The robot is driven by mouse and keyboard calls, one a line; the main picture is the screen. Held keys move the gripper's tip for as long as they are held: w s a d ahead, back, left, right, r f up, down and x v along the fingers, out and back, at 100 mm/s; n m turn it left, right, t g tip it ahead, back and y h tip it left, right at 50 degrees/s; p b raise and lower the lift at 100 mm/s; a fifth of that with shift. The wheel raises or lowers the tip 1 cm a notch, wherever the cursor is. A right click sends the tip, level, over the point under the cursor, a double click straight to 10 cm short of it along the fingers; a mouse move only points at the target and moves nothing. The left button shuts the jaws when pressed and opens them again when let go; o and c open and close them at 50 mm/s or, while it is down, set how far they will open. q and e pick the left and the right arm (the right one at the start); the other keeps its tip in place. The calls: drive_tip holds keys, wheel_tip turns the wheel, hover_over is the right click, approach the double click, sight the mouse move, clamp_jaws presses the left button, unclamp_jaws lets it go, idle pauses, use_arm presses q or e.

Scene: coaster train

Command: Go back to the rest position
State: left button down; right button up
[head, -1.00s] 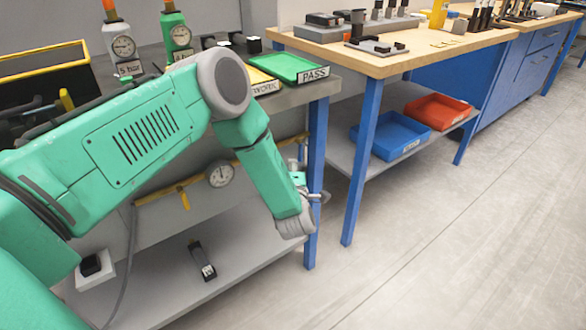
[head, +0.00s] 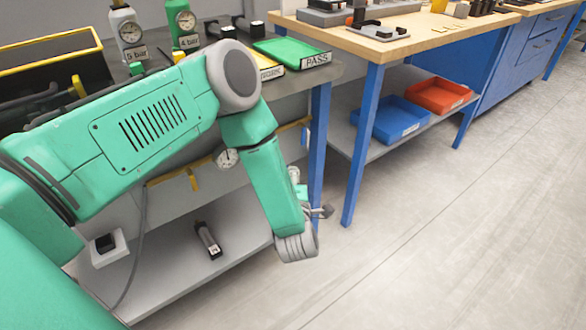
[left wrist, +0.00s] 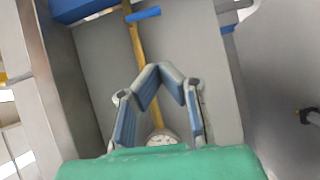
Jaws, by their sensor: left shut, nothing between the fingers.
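My left arm comes in from the left in the head view, bent at the elbow with its forearm hanging down. My left gripper (head: 324,211) shows as a small dark part beside the wrist, in front of the blue bench legs. In the left wrist view the left gripper (left wrist: 160,72) has its fingertips together with nothing between them. A wall with a yellow pipe and a round gauge (left wrist: 163,137) lies behind it. My right gripper is in neither view.
A grey bench carries a green PASS tray (head: 290,53) and two gauge bottles. A black cylinder (head: 208,240) lies on its lower shelf. A wooden-topped bench (head: 440,32) has a blue bin (head: 395,122) and a red bin (head: 438,96) underneath. The floor at right is clear.

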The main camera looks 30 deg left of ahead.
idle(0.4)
use_arm(q)
drive_tip(key=s+d+f+m+g+h+p, duration=0.2)
drive_tip(key=s+d+f+m+g+h, duration=0.15)
drive_tip(key=s+m, duration=0.4)
drive_tip(key=s+d+f+m+g+h+p, duration=0.1)
drive_tip(key=s+d+f+m+g+h, duration=0.2)
drive_tip(key=s+f+m+h, duration=0.35)
use_arm(e)
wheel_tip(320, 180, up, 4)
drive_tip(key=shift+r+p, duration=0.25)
drive_tip(key=shift+p, duration=0.5)
use_arm(q)
drive_tip(key=s+a+r+m+g, duration=0.1)
drive_tip(key=s+m+g, duration=0.2)
drive_tip(key=s, duration=0.7)
drive_tip(key=s+a+r+m+g, duration=0.2)
drive_tip(key=s+m+g, duration=0.2)
drive_tip(key=s+m, duration=0.3)
drive_tip(key=s, duration=0.3)
drive_tip(key=shift+s+a+y, duration=0.3)
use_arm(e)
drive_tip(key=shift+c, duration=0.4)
use_arm(q)
drive_tip(key=shift+r+g, duration=0.1)
drive_tip(key=shift+g, duration=0.15)
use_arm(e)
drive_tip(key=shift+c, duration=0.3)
